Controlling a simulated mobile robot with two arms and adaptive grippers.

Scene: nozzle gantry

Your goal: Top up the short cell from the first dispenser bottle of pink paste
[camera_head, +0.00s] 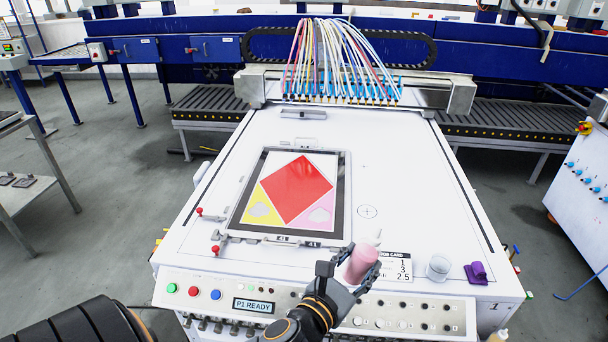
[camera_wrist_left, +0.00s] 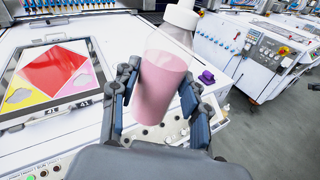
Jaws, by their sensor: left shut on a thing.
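My left gripper (camera_head: 341,282) is shut around a dispenser bottle of pink paste (camera_head: 361,264) with a white cap and nozzle. The bottle is held slightly tilted over the front edge of the white table; it also shows between the fingers in the left wrist view (camera_wrist_left: 162,80). The framed panel (camera_head: 236,222) lies to the left and beyond the gripper. It has a red diamond cell (camera_head: 296,188), a yellow cell (camera_head: 255,208) with a pale patch at lower left, and a pink cell (camera_head: 318,213) with a pale patch at lower right. My right gripper is not in view.
A job card (camera_head: 403,265), partly hidden, lies right of the bottle. A clear cup (camera_head: 438,267) and a purple object (camera_head: 476,273) stand farther right. Nozzles with coloured tubes (camera_head: 340,85) span the back.

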